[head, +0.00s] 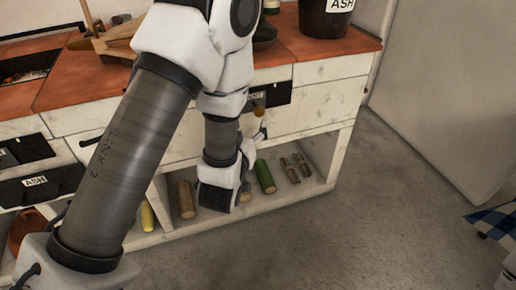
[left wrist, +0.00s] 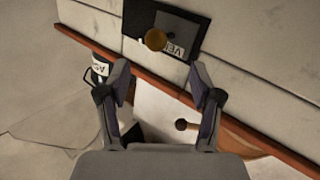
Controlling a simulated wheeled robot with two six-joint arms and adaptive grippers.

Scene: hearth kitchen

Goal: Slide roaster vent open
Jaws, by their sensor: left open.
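The roaster vent is a dark plate (head: 278,95) on the pale cabinet front below the orange worktop, partly hidden by my left arm in the head view. It also shows in the left wrist view (left wrist: 184,22), with a round brass knob (left wrist: 155,40) and a white label partly covered by the knob. The knob also shows in the head view (head: 258,111). My left gripper (left wrist: 160,70) is open, its fingers apart and empty, with the knob seen beyond the gap between the tips. I cannot tell how far the vent is slid. My right gripper is out of view.
A black ash bucket (head: 325,18) stands on the worktop (head: 358,43). Black ash drawers (head: 42,183) are at the left. The low shelf holds several bottles or rolls, including a green one (head: 265,177).

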